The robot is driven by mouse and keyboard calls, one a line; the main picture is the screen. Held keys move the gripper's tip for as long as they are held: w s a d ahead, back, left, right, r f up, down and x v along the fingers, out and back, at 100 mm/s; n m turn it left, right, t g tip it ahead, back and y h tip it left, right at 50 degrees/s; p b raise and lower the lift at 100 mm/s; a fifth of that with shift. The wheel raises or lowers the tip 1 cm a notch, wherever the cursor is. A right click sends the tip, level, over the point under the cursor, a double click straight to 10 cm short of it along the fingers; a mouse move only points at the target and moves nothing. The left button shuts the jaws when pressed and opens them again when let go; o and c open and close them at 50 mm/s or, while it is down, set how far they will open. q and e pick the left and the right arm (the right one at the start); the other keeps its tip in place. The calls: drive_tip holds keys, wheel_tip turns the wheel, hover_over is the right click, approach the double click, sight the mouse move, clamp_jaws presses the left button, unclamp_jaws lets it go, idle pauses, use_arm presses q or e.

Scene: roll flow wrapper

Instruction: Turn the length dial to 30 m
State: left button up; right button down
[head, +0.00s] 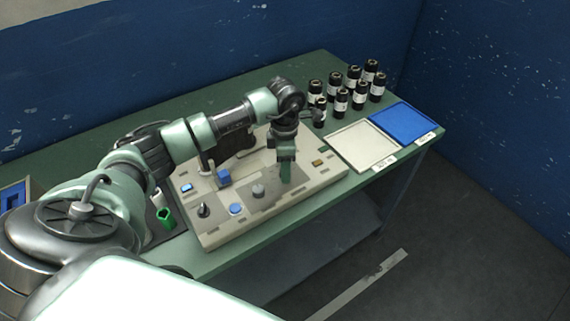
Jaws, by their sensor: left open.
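The beige control panel (325,181) of the wrapper lies on the green table. A round grey knob (258,190) stands near its front middle, and a dark pointed knob (204,209) stands near its left end. I cannot tell from here which one is the length dial, and no scale or numbers are legible. My left gripper (286,173) points down over the panel, right of the grey knob and apart from it. Its fingers are open, with nothing seen between them. The gripper and arm hide part of the panel behind. My right gripper is not in view.
Blue buttons (236,209) and a blue block (223,178) are on the panel. A green item (166,217) stands left of it. Several dark rolls (341,102) stand at the back right. A white tray (361,147) and a blue tray (404,122) lie at right.

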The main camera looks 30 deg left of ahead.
use_arm(q)
drive_tip(key=shift+f, duration=0.2)
clamp_jaws()
drive_tip(key=shift+n, duration=0.3)
drive_tip(key=n+b, duration=0.1)
drive_tip(key=n, duration=0.2)
drive_tip(key=shift+n+b, duration=0.3)
drive_tip(key=shift+n, duration=1.9)
drive_tip(key=shift+r, duration=0.1)
unclamp_jaws()
